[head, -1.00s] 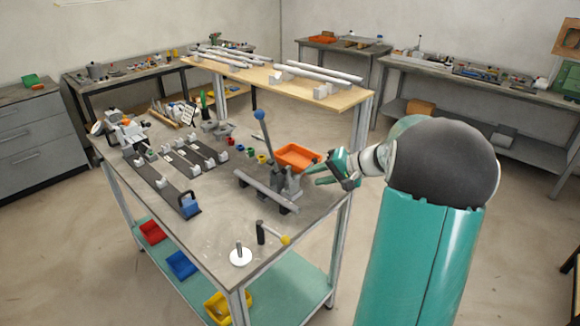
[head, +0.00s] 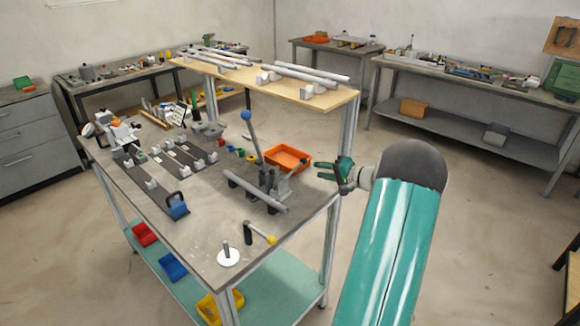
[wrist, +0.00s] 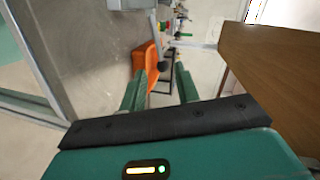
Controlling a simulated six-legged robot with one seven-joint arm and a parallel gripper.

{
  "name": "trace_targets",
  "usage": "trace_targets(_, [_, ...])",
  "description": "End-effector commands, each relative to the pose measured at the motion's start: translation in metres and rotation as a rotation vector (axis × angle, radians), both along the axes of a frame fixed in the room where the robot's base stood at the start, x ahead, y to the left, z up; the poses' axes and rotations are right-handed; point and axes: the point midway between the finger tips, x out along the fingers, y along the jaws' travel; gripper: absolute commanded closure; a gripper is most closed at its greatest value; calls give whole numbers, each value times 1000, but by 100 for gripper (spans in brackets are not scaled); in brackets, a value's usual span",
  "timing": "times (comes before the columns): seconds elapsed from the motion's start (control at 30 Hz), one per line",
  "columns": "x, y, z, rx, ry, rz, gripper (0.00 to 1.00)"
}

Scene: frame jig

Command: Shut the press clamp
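The press clamp (head: 268,180) is a dark grey block near the right edge of the workbench. Its long lever (head: 254,138) with a blue ball knob stands up, leaning slightly left. A grey tube (head: 255,191) lies along the clamp's base. My gripper (head: 321,171) is just off the bench's right edge, to the right of the clamp and apart from it. In the wrist view its two green fingers (wrist: 160,92) are spread with a gap and nothing held between them. The lever's knob is not clear in the wrist view.
An orange bin (head: 287,158) stands behind the clamp; it also shows beyond the fingers in the wrist view (wrist: 151,62). A wooden shelf (head: 320,100) with tubes rises above the bench's back. A black post with a yellow-ended handle (head: 258,234) and a white disc (head: 228,258) stand in front.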

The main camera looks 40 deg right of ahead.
Motion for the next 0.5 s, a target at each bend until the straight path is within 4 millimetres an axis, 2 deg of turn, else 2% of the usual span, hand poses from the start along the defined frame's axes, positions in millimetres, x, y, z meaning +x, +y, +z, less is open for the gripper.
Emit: trace_targets(0.5, [97,21,-23,1,1,6,68])
